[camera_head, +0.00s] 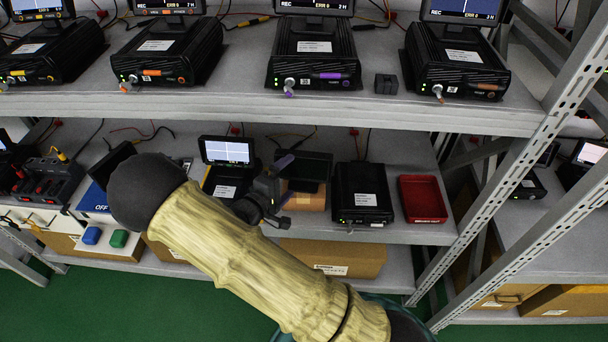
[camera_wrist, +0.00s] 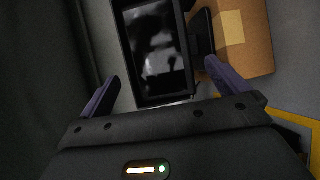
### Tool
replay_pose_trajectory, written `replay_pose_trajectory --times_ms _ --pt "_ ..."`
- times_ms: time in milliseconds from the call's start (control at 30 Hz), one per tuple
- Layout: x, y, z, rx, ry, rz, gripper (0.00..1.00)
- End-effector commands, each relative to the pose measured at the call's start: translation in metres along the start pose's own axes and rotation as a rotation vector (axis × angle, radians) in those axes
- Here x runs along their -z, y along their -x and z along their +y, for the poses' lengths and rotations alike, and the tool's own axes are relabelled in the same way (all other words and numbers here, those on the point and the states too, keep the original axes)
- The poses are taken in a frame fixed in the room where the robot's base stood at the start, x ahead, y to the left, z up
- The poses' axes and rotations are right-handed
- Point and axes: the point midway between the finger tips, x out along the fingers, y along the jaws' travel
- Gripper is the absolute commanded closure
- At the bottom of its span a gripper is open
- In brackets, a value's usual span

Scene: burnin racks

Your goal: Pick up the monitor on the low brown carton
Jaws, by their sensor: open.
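The monitor (camera_head: 317,165) has a dark screen and a black frame. It is at the low brown carton (camera_head: 306,201) on the middle shelf, partly hidden behind my gripper. In the wrist view the monitor (camera_wrist: 152,50) shows its grey, reflecting screen, with a black stand part beside it and the brown carton (camera_wrist: 258,35) to the right. My gripper (camera_head: 285,179) is open and empty, just left of the monitor in the head view. In the wrist view its two purple fingers (camera_wrist: 160,75) appear either side of the monitor's lower part. Contact cannot be told.
A black unit (camera_head: 361,192) and a red tray (camera_head: 422,199) stand to the right on the same shelf. A unit with a lit screen (camera_head: 228,151) stands to the left. The upper shelf edge (camera_head: 300,108) runs above. A larger carton (camera_head: 340,258) lies below.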

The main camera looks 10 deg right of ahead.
Motion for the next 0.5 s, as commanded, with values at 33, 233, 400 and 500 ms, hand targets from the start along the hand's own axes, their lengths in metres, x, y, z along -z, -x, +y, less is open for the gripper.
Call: replay_pose_trajectory --times_ms 33,233,400,500 --pt "0.000 -0.001 0.000 0.000 0.000 0.001 0.00" --pt "0.000 0.000 0.000 0.000 0.000 0.001 0.00" --pt "0.000 -0.009 0.000 -0.001 0.001 0.000 0.00" --pt "-0.001 -0.023 -0.001 -0.001 0.001 -0.002 0.00"
